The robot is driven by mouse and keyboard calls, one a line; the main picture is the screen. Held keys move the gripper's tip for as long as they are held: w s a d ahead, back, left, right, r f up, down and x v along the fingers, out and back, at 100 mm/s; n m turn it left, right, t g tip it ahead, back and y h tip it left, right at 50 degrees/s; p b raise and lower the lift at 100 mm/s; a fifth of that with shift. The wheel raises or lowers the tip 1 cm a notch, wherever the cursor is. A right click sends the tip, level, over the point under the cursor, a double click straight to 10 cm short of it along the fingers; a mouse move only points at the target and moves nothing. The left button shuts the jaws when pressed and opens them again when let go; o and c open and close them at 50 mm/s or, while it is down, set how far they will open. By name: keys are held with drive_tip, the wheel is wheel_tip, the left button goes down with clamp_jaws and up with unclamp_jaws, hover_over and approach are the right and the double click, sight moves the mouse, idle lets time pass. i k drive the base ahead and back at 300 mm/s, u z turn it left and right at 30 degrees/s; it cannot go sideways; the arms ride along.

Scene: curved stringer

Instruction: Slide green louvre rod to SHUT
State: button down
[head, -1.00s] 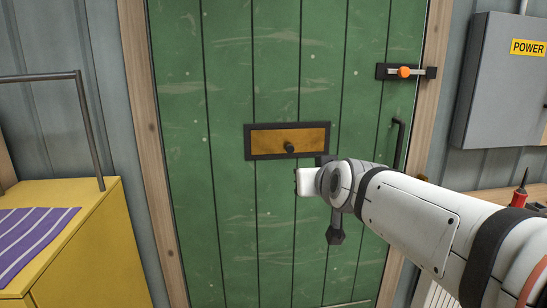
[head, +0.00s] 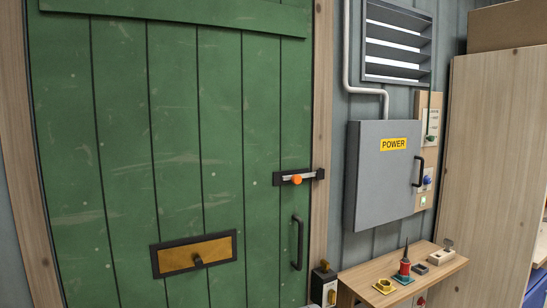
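A green knob (head: 430,138) sits at the rod's lower end, beside small label plates whose lettering is too small to read. My gripper is not in view.
A grey POWER box (head: 382,175) stands out from the wall just left of the rod's board. Below is a wooden shelf (head: 388,272) with a red screwdriver-like tool (head: 404,265) and small parts. A tall wooden panel (head: 495,160) stands close on the right.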

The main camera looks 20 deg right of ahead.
sight(427, 138)
drive_tip(key=z, duration=1.55)
